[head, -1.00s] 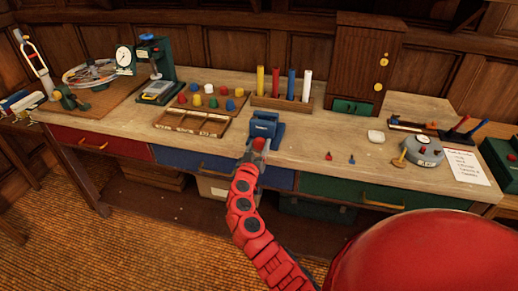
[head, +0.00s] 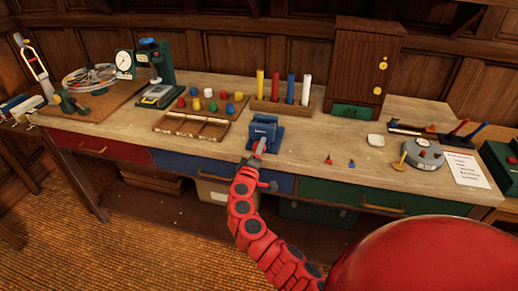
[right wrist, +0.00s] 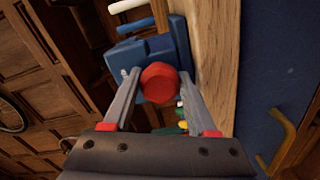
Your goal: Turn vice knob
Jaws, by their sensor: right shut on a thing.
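The blue vice (head: 264,131) stands at the front edge of the bench, near its middle. In the right wrist view the vice (right wrist: 150,53) has a red faceted knob (right wrist: 160,82) facing the camera. My right gripper (head: 260,148) reaches the vice from the front. In the right wrist view its two grey fingers (right wrist: 158,86) stand on either side of the knob and are shut on it. In the head view the gripper largely hides the knob. My left gripper is in neither view.
The wooden bench top (head: 315,138) is mostly clear right of the vice. A tray with compartments (head: 190,125) and several coloured caps lie left of it. A rack of coloured rods (head: 285,107) stands behind. A blue drawer front (head: 225,171) lies below.

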